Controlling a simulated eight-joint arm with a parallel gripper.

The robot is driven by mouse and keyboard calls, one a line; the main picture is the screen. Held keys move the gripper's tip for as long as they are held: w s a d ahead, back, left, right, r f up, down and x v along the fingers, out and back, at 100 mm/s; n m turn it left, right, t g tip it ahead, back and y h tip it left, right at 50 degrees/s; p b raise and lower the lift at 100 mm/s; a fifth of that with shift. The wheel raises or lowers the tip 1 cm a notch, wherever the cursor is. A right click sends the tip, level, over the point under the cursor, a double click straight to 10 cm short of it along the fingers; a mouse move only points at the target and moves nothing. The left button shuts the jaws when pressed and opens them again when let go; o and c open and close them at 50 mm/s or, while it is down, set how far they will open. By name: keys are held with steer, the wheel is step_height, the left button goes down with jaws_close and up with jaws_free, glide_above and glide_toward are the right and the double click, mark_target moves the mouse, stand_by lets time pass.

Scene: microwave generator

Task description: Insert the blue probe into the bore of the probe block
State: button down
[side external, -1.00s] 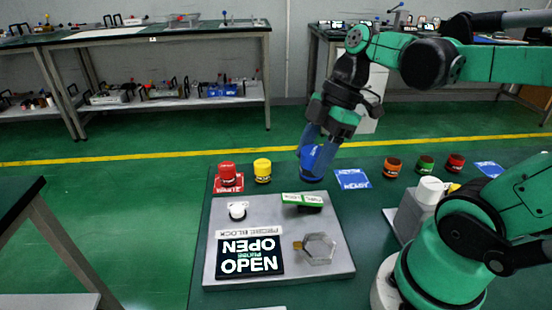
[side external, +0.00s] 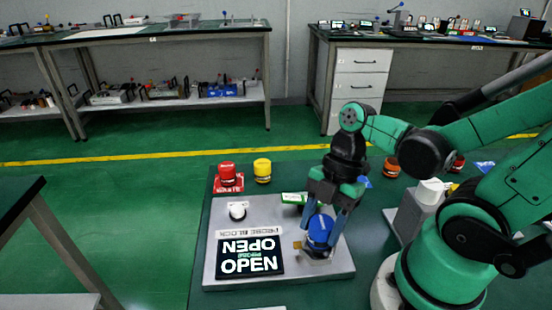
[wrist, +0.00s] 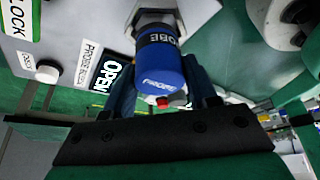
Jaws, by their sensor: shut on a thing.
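The blue probe (side external: 320,231) is a short blue cylinder with a dark band, held between the fingers of my gripper (side external: 319,233). The probe also shows in the wrist view (wrist: 160,72), with the gripper's fingers on either side. The grey probe block plate (side external: 222,212) carries a silver hexagonal fitting (side external: 317,259), which also shows in the wrist view (wrist: 140,17). The probe is right over this fitting and hides its bore. I cannot tell whether the probe's lower end is inside the bore or just above it.
A black panel reading OPEN (side external: 249,257), a white knob (side external: 237,211) and a green-labelled part (side external: 293,198) sit on the plate. Red (side external: 228,171) and yellow (side external: 262,170) cylinders stand behind it. An orange cylinder (side external: 391,166) and a grey block (side external: 405,217) are to the right.

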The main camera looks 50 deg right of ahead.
steer(key=shift+f, duration=1)
steer(key=shift+f, duration=0.1)
steer(key=shift+c, duration=1.3)
jaws_free()
steer(key=v, duration=1.2)
steer(key=w+a+f+m+t+h, duration=0.1)
steer(key=w+m+t+h, duration=0.1)
steer(key=m, duration=0.7)
steer(key=w+a+m+t+h, duration=0.1)
steer(key=w+m+t+h, duration=0.1)
steer(key=w+m+t, duration=0.3)
steer(key=shift+w+a+f+m, duration=0.3)
steer(key=shift+w+m, duration=0.55)
steer(key=shift+m, duration=1.15)
